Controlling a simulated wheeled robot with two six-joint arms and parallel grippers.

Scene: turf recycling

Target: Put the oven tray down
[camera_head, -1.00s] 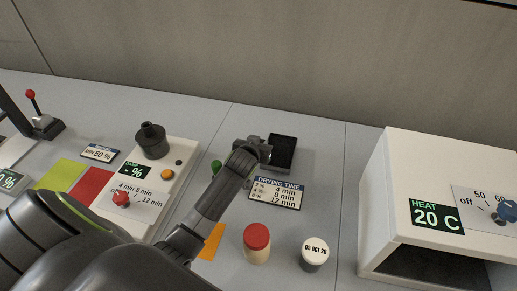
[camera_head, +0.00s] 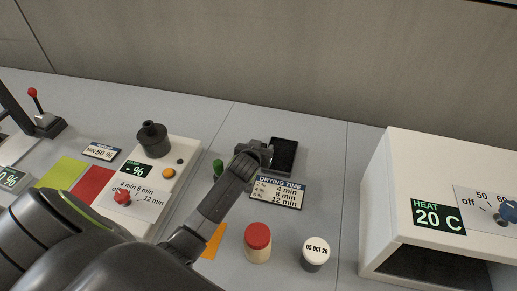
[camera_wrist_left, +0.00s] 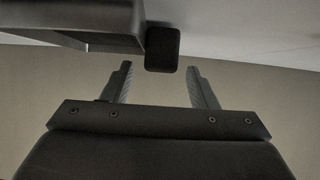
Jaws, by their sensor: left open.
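The oven tray (camera_head: 286,152) is a small black rectangular tray lying on the grey worktop behind the drying time card. My left gripper (camera_head: 264,150) is at the tray's left side, low over the worktop. In the left wrist view the two fingers (camera_wrist_left: 162,82) are spread apart, with a dark block (camera_wrist_left: 162,48), seemingly the tray's handle, just beyond and between their tips. The dark tray body (camera_wrist_left: 75,14) shows at the upper left there. The fingers do not touch the block in that view. My right gripper is not in view.
A white oven (camera_head: 400,190) reading 20 C stands at the right. The drying time card (camera_head: 276,193), a red-capped jar (camera_head: 257,243) and a white-capped jar (camera_head: 315,254) are in front. A white machine (camera_head: 150,190) stands left. The worktop right of the tray is clear.

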